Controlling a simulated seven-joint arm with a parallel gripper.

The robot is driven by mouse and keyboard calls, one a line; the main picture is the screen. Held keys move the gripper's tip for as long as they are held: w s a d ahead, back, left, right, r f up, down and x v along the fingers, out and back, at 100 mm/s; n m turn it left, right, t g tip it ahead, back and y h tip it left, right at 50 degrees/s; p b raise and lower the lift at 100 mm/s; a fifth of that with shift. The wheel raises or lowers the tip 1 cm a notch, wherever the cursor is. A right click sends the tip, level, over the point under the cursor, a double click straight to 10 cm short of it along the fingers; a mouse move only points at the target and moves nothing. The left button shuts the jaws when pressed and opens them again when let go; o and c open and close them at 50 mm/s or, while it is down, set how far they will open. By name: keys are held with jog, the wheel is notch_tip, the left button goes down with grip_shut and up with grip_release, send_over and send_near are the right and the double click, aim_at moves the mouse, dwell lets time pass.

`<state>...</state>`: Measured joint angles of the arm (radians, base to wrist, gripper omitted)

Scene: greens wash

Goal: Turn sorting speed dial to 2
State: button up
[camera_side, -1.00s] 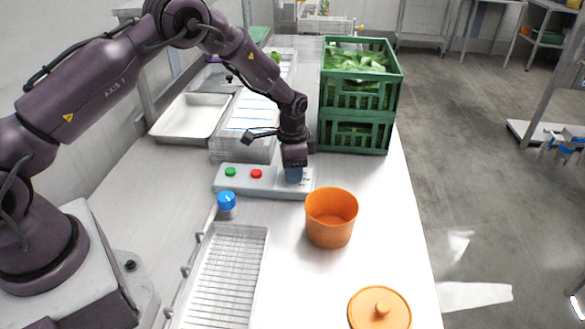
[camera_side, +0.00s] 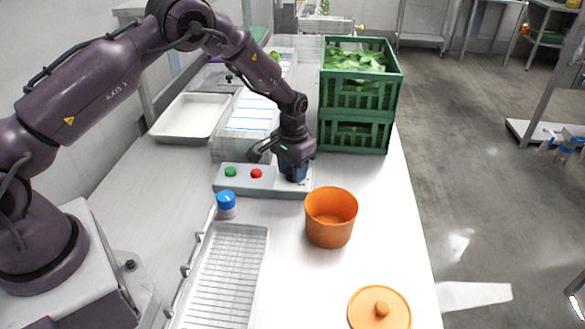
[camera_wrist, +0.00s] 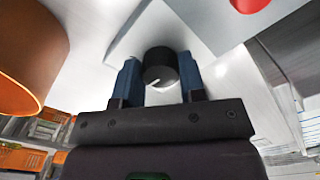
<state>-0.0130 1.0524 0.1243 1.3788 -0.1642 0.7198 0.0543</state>
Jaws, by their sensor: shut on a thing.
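The control box (camera_side: 241,185) is a pale grey panel on the counter, with a green button (camera_side: 230,172) and a red button (camera_side: 256,174). The black sorting speed dial (camera_wrist: 160,66) has a white pointer line and shows between my fingers in the wrist view. My gripper (camera_side: 293,176) points down over the right end of the box, its blue fingers shut on the dial. In the wrist view my gripper (camera_wrist: 160,80) has one blue finger on each side of the dial. The pointer slants toward the lower left there. The scale marks cannot be read; the side view hides the dial behind the fingers.
An orange pot (camera_side: 331,218) stands just in front of the box's right end. A blue-capped bottle (camera_side: 226,204) and a wire tray (camera_side: 228,275) are in front. Green crates (camera_side: 355,140) of greens stand behind to the right. An orange lid (camera_side: 380,309) lies near the front.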

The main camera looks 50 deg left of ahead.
jog(key=shift+n, duration=0.3)
jog(key=o, duration=0.9)
notch_tip(320, 180, up, 13)
jog(key=shift+r, duration=0.1)
